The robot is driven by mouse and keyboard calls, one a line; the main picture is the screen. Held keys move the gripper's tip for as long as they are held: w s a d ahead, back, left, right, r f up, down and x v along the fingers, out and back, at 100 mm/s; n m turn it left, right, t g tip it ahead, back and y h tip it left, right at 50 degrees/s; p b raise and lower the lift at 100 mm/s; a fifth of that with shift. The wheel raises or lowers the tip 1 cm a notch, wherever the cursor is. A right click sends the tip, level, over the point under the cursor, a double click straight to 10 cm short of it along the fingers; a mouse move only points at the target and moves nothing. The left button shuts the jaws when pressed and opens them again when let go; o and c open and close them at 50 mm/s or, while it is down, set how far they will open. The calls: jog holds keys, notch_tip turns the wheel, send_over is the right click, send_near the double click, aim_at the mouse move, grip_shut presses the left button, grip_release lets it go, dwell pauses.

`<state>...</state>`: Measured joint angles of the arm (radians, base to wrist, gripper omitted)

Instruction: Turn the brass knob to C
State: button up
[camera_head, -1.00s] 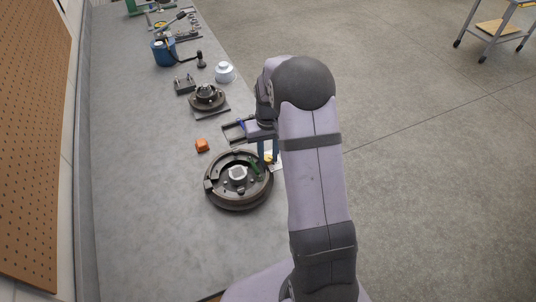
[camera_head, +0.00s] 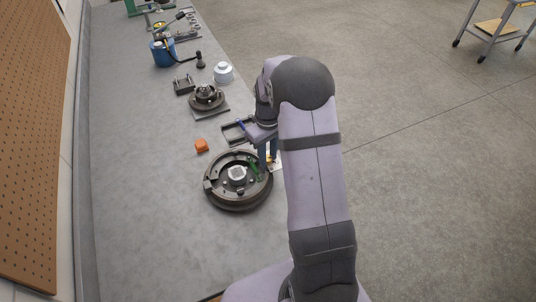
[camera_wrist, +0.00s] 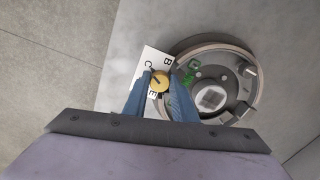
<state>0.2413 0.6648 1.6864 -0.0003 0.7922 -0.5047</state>
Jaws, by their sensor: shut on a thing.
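The brass knob (camera_wrist: 159,81) sits on a white plate (camera_wrist: 149,56) with black letters. B, C and E can be read in the wrist view, with C just above and left of the knob. A dark mark on the knob slants toward the upper left, roughly toward C; I cannot tell if it lines up exactly. My gripper (camera_wrist: 160,88) is shut on the knob, with one blue finger on each side. In the head view my gripper (camera_head: 268,156) is beside the drum assembly, and my arm hides part of the plate.
A round brake-drum assembly (camera_head: 212,187) with a green part lies right beside the plate. The bench's left side is clear.

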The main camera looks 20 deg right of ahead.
aim_at(268, 158)
jog(key=shift+w+r, duration=0.1)
jog(key=shift+w, duration=0.05)
jog(key=o, duration=1)
jog(key=shift+o, duration=0.2)
jog(key=shift+r+b, duration=1.1)
jog(key=shift+r, duration=2.55)
jog(key=s+a+f+m, duration=0.1)
jog(key=s+a, duration=0.4)
jog(key=s, duration=0.6)
jog(key=s+a+f+m, duration=0.1)
jog(key=s+a, duration=0.4)
jog(key=s, duration=0.6)
jog(key=shift+a+f+m, duration=0.35)
jog(key=shift+a+m, duration=0.05)
jog(key=shift+m, duration=0.1)
